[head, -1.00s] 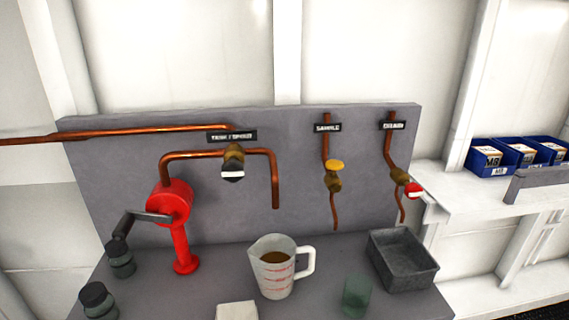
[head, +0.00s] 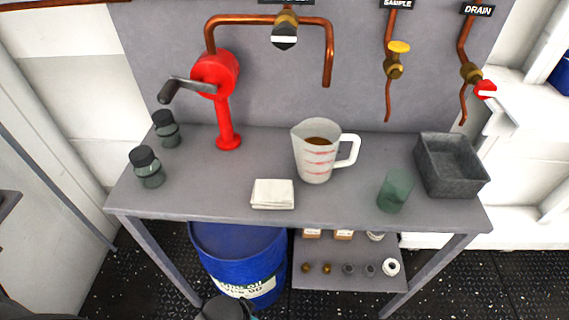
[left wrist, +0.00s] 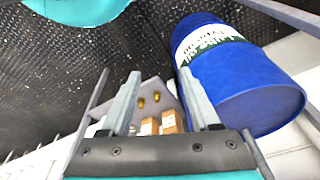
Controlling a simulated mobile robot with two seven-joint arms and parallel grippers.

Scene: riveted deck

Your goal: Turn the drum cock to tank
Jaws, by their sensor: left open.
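The drum cock (head: 286,32) is a brass valve with a black handle bearing a white stripe, on the copper pipe at the top of the head view. Its label is almost wholly cut off by the top edge. The red hand pump (head: 216,74) with a crank stands to its left. The blue oil drum (head: 240,258) is under the bench and also shows in the left wrist view (left wrist: 245,85). My left gripper (left wrist: 161,76) is open and empty, its fingers apart, low near the drum and well below the cock. My right gripper is not in view.
On the bench (head: 235,208) stand a measuring jug (head: 312,158) with brown liquid, a folded white cloth (head: 272,194), a green cup (head: 395,190), a grey tray (head: 430,180) and two dark jars. Sample valve (head: 394,60) and drain valve (head: 472,76) are at the right. A lower shelf (head: 345,281) holds small parts.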

